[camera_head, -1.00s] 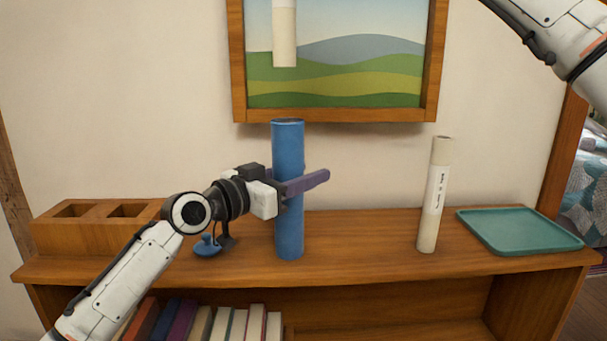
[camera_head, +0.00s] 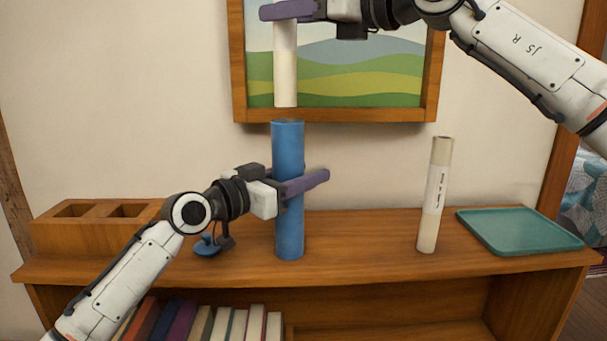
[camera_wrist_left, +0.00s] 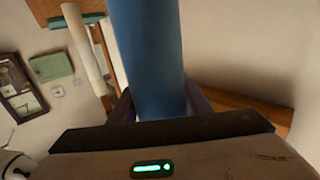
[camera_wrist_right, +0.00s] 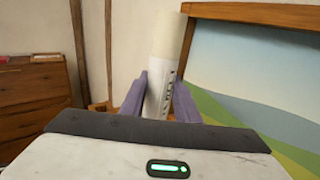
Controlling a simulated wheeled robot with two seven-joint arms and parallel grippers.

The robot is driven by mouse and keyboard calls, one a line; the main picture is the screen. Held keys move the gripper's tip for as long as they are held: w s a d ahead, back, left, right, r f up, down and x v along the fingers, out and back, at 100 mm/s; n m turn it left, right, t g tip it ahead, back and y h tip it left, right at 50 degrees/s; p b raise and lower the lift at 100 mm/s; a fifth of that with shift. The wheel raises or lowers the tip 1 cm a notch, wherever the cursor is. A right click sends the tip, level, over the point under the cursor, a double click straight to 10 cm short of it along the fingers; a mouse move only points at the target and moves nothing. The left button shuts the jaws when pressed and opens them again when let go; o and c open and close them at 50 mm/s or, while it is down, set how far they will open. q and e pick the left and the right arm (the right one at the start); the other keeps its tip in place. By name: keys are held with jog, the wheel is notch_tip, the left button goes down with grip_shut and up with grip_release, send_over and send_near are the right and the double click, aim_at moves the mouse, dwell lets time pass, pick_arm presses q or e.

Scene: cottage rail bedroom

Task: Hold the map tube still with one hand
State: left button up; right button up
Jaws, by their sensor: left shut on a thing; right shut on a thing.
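The blue map tube (camera_head: 288,222) stands upright on the shelf. My left gripper (camera_head: 303,187) is shut around its upper half; the tube also fills the middle of the left wrist view (camera_wrist_left: 147,60). My right gripper (camera_head: 290,10) is shut on a cream paper roll (camera_head: 285,75). The roll is upright, its lower end just above the tube's top, with a small gap seen between them. In the right wrist view the roll (camera_wrist_right: 165,45) shows between the purple fingers, with printing on its label. A blue knobbed cap (camera_head: 207,247) lies on the shelf, partly behind my left wrist.
A second labelled cream roll (camera_head: 434,200) stands on the shelf to the right. A teal tray (camera_head: 520,232) lies empty at the right end. A wooden box with compartments (camera_head: 90,235) is at the left. A framed landscape (camera_head: 433,70) hangs behind. Books (camera_head: 220,325) fill part of the lower shelf.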

aim_at(294, 56)
jog(key=shift+f, duration=3.25)
jog(key=o, duration=1.2)
jog(key=shift+c, duration=0.2)
jog(key=v, duration=1.2)
pick_arm(q)
jog(key=o, duration=1.2)
